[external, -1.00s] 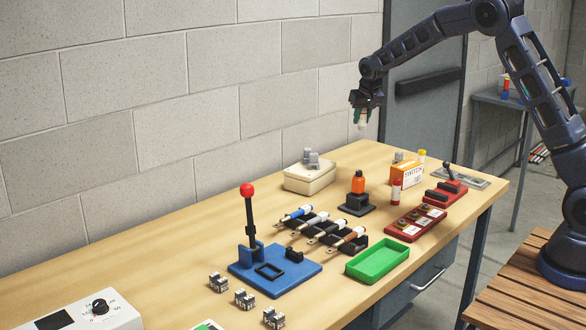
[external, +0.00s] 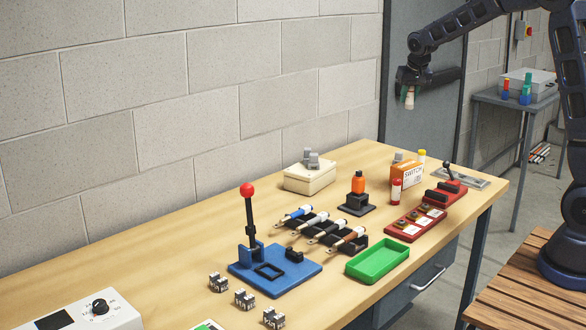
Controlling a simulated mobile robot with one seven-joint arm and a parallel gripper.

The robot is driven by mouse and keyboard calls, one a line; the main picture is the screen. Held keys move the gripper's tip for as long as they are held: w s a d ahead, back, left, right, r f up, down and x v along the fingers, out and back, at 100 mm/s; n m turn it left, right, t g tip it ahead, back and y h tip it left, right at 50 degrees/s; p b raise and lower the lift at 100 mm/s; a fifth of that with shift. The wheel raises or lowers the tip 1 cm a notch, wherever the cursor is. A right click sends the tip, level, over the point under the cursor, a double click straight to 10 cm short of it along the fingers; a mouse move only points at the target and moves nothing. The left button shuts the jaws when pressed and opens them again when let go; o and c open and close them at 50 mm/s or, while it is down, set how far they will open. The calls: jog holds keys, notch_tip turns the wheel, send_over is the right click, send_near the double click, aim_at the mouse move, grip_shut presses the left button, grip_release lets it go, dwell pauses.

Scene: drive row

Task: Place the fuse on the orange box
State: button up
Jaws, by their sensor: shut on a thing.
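My gripper (external: 408,92) is shut on the fuse (external: 409,99), a small pale cylinder that hangs below the jaws. It is held in the air above the far end of the workbench, in front of the grey door. The orange box (external: 405,174) with "SWITCH" printed on its side stands on the far right part of the bench, below my gripper and well apart from it. Small grey and orange items show on or just behind its top; which of these I cannot tell.
Near the box stand a red cylinder (external: 396,190), a yellow-capped cylinder (external: 421,156), a red block with black parts (external: 446,193) and an orange-topped black stand (external: 357,195). A cream box (external: 309,178), a green tray (external: 377,262) and a blue lever press (external: 272,268) occupy the bench further left.

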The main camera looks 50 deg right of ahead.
jog(key=shift+s+d, duration=0.1)
jog(key=shift+s, duration=0.25)
jog(key=shift+s+f, duration=0.1)
jog(key=shift+f, duration=0.1)
send_over(404, 162)
jog(key=s, duration=0.1)
jog(key=f, duration=1.9)
jog(key=shift+s+a+f, duration=0.2)
jog(key=shift+a, duration=0.15)
jog(key=shift+f, duration=0.1)
jog(key=o, duration=1)
